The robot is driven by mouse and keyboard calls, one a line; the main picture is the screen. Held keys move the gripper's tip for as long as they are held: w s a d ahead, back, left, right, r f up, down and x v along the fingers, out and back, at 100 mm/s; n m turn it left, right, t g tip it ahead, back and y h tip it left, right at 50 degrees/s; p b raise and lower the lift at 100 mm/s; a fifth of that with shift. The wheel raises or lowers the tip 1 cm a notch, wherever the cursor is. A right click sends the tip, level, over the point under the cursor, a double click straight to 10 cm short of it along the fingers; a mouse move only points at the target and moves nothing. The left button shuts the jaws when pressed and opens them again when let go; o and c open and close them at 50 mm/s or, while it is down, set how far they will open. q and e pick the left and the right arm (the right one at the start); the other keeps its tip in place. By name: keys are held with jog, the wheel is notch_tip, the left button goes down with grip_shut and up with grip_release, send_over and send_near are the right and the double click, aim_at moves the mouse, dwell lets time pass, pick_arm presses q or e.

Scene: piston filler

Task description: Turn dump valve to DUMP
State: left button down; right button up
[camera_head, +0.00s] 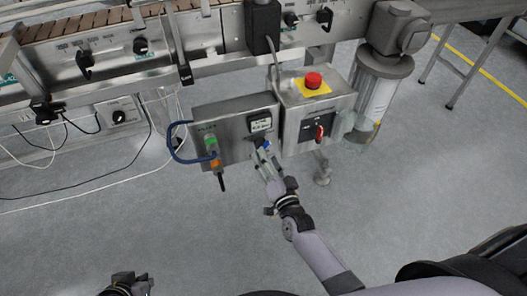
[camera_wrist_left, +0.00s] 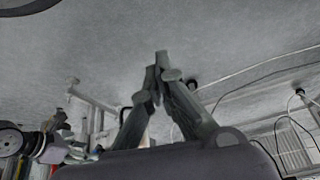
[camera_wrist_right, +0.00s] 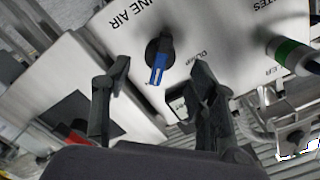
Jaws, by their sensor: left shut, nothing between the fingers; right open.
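The dump valve is a black round knob with a blue handle (camera_wrist_right: 158,66) on a grey panel, between the "LINE AIR" and "DUMP" lettering, which appears upside down in the right wrist view. In the head view its blue handle (camera_head: 264,144) is partly hidden by my gripper. My right gripper (camera_head: 264,166) is open in front of the panel's lower right part. In the right wrist view its fingers (camera_wrist_right: 160,76) stand on either side of the knob; contact is not visible. My left gripper (camera_head: 126,284) is shut and empty, low at the left, away from the panel; its fingertips meet in the left wrist view (camera_wrist_left: 157,72).
The grey control box (camera_head: 228,115) carries a small display (camera_head: 260,122), a green fitting (camera_head: 211,143) and a blue hose (camera_head: 172,145). Beside it is a box with a red emergency button (camera_head: 313,80) and red switch (camera_head: 319,132). A conveyor (camera_head: 120,45) runs behind. Floor in front is clear.

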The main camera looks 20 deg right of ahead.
pick_arm(q)
jog(key=shift+w+d+r+t+h+b, duration=0.1)
jog(key=shift+w+d+r+t, duration=0.35)
jog(key=shift+w, duration=0.4)
jog(key=shift+w+d+r+t+h+b, duration=0.1)
jog(key=shift+w+r+t+b, duration=0.1)
jog(key=shift+w+t, duration=0.5)
jog(key=shift+w+d+r+t+h+b, duration=0.1)
jog(key=shift+w+d+r+t, duration=0.25)
jog(key=shift+w, duration=0.65)
pick_arm(e)
jog(key=shift+w+a, duration=0.1)
jog(key=shift+w, duration=2.1)
jog(key=shift+c, duration=0.4)
jog(key=c, duration=1.1)
